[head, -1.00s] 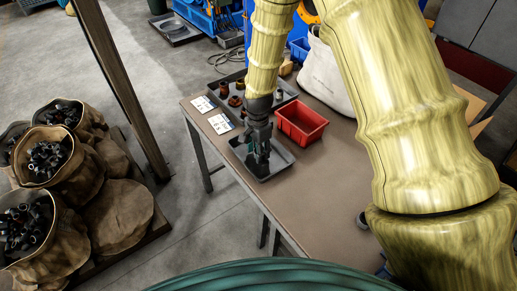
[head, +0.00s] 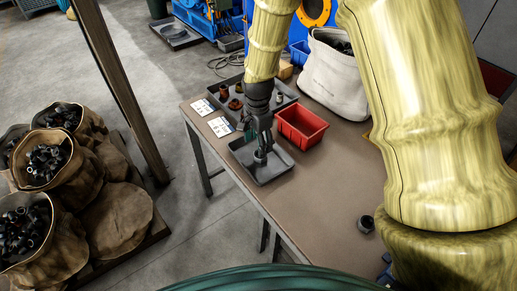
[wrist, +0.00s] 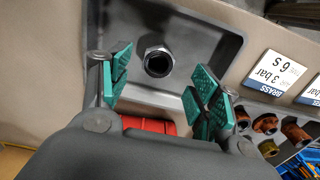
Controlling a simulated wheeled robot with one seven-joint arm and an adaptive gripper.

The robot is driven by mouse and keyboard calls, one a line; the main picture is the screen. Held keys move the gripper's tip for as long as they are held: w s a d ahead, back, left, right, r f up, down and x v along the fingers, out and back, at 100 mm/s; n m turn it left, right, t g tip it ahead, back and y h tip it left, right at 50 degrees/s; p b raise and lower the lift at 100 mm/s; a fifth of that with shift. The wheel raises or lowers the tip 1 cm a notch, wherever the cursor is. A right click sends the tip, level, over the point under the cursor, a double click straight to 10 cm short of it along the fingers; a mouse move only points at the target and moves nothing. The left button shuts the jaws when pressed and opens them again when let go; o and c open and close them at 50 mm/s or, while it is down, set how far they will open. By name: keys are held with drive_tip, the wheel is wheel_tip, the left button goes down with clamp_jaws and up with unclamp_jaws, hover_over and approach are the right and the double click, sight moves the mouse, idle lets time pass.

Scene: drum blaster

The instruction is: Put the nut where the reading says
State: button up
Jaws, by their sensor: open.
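My gripper (head: 261,139) is open, with teal fingertips, above a grey tray (head: 280,171). A grey hollow piece with a hex rim, apparently the nut, stands upright in this tray; it shows in the wrist view (wrist: 158,62) between and beyond the open fingers (wrist: 165,84), clear of them. A dark hollow ring-like piece (head: 366,224) lies on the table at the right; I cannot tell whether it is a nut. Two white cards (head: 220,127) lie at the table's left edge. One card (wrist: 275,75) reads "BRASS, 3 bar, 6 s"; the other is mostly cut off.
A red bin (head: 300,126) stands right of the grey tray. Behind is a dark tray (head: 216,92) with several brown and metal fittings. A white sack (head: 333,80) stands at the back. The table's front middle is clear. Sacks of dark fittings (head: 45,165) stand on the left.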

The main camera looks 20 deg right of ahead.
wheel_tip(320, 180, up, 7)
drive_tip(key=b, duration=0.1)
drive_tip(key=shift+f, duration=0.15)
idle(0.6)
